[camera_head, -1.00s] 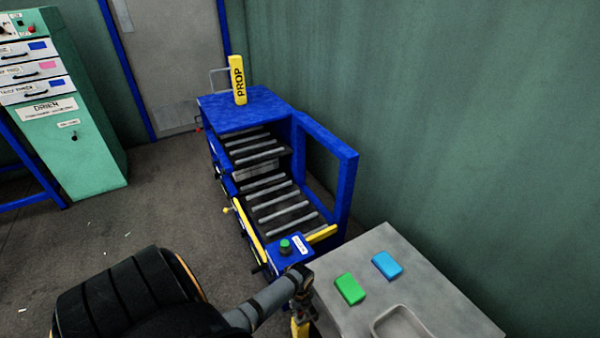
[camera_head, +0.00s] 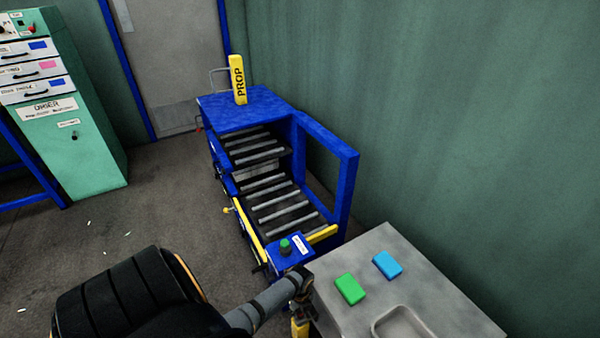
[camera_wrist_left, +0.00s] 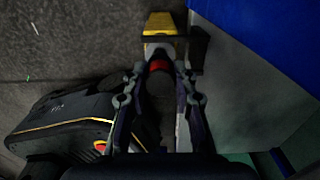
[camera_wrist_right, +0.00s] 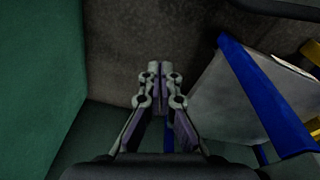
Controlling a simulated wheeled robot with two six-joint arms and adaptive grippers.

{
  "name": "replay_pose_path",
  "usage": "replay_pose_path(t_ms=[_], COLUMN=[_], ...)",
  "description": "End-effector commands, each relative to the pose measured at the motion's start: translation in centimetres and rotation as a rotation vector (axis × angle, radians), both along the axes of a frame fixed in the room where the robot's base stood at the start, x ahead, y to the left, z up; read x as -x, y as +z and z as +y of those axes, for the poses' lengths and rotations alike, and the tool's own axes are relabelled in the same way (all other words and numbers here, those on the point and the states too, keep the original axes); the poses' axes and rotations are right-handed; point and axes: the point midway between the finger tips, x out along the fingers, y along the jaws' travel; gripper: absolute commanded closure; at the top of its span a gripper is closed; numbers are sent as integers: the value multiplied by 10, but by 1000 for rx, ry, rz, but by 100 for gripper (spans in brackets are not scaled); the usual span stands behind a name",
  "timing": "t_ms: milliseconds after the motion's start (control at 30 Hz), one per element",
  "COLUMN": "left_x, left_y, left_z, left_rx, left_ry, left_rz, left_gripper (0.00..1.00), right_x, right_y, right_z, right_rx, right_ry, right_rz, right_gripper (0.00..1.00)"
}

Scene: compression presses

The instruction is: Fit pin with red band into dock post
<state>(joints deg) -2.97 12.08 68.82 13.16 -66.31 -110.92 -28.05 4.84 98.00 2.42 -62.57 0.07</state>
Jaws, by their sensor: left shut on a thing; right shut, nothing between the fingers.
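My left gripper (camera_wrist_left: 160,69) is shut on the pin with red band (camera_wrist_left: 158,66); the red band shows between the fingertips, with the pin's dark body below it. Just beyond the fingertips is a yellow post (camera_wrist_left: 163,22) with dark parts, probably the dock post. The pin's far end is hidden, so I cannot tell whether it is in the post. In the head view, the left gripper is low at the grey table's left edge, with yellow (camera_head: 299,327) below it. My right gripper (camera_wrist_right: 161,72) is shut and empty, and shows only in its own wrist view.
The grey table (camera_head: 445,290) carries a green block (camera_head: 349,289), a blue block (camera_head: 387,265) and a shallow tray (camera_head: 374,326). A blue roller frame (camera_head: 348,200) stands behind, with a yellow PROP block (camera_head: 237,80) on top. A green cabinet (camera_head: 85,150) is far left. Open floor lies between.

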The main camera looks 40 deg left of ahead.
Motion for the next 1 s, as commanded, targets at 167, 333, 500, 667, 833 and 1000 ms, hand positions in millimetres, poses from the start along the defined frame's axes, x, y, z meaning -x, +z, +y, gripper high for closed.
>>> replay_pose_path(t_ms=[167, 333, 500, 667, 833, 1000], left_x=[0, 0, 0, 0, 0, 0], left_y=[-5, -9, -14, -18, -22, -26], left_z=[0, 0, 0, 0, 0, 0], left_rx=[0, 0, 0, 0, 0, 0], left_ry=[0, 0, 0, 0, 0, 0], left_rz=[-1, -1, -1, 0, 0, 0], left_gripper=[100, 100, 100, 100, 100, 100], right_x=[0, 0, 0, 0, 0, 0], right_y=[-4, -7, -11, -14, -17, -20], right_z=[0, 0, 0, 0, 0, 0], right_rx=[0, 0, 0, 0, 0, 0], right_ry=[0, 0, 0, 0, 0, 0], right_rz=[0, 0, 0, 0, 0, 0], right_gripper=[100, 100, 100, 100, 100, 100])
